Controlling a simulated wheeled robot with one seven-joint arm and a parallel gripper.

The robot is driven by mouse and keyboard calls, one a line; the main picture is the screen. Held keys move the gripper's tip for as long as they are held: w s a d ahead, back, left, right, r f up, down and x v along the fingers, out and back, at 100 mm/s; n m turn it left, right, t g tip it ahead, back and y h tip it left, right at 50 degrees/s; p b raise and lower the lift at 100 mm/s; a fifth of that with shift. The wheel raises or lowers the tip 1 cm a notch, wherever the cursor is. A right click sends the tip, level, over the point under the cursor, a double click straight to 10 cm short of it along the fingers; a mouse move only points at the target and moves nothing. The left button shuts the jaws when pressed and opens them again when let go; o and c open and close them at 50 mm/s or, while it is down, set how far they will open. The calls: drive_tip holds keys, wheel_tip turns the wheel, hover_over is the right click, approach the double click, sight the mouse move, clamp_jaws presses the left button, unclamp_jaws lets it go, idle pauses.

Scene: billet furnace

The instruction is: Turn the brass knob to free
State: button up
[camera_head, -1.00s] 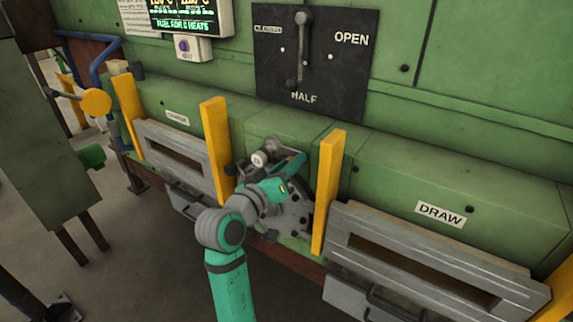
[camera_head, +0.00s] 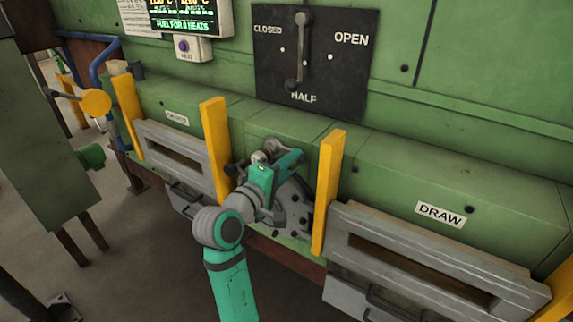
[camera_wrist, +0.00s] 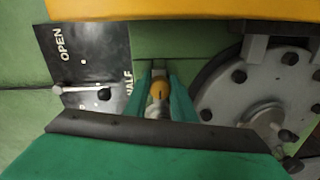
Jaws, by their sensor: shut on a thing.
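The brass knob (camera_wrist: 159,89) shows in the wrist view as a small yellow, rounded piece on a grey stem. It sits between the two teal fingers of my gripper (camera_wrist: 159,80), which is shut on it. In the head view my gripper (camera_head: 262,165) is at the green furnace front, between two yellow uprights, and my own wrist hides the knob. Beside it is a round grey bolted plate (camera_head: 296,203), also in the wrist view (camera_wrist: 228,95). I cannot read any marking for the knob's position.
A yellow upright (camera_head: 216,150) stands left of my gripper and another (camera_head: 328,190) right of it. Above is a black plate (camera_head: 345,75) marked CLOSED, HALF and OPEN with a grey lever (camera_head: 293,84). The DRAW door (camera_head: 425,262) is at right.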

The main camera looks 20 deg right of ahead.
drive_tip(key=shift+s+d+n, duration=0.1)
drive_tip(key=shift+d+n, duration=0.15)
drive_tip(key=shift+n, duration=0.25)
drive_tip(key=o, duration=1.1)
drive_tip(key=shift+c, duration=0.2)
drive_tip(key=shift+a, duration=0.1)
drive_tip(key=shift+a, duration=0.2)
drive_tip(key=v, duration=1)
drive_tip(key=shift+s+a, duration=0.15)
drive_tip(key=shift+f, duration=0.15)
